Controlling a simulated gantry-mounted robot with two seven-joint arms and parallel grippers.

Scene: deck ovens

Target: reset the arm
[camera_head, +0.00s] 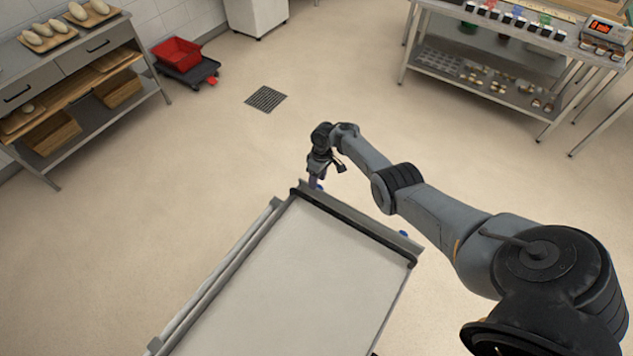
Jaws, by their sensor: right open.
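My right arm comes in from the lower right and reaches over the floor to the far end of a flat, light-topped loader (290,275) with a dark bar along its far edge. My right gripper (328,177) is at the far left corner of that edge, pointing down. It is open and nothing shows in it. It is small in the view, and I cannot tell whether it touches the corner. My left gripper is not in view.
A steel bench with dough loaves (60,33) stands at the upper left, with a red crate (177,52) beside it. A steel shelf table (480,75) stands at the upper right. A floor drain (265,99) lies in open floor between them.

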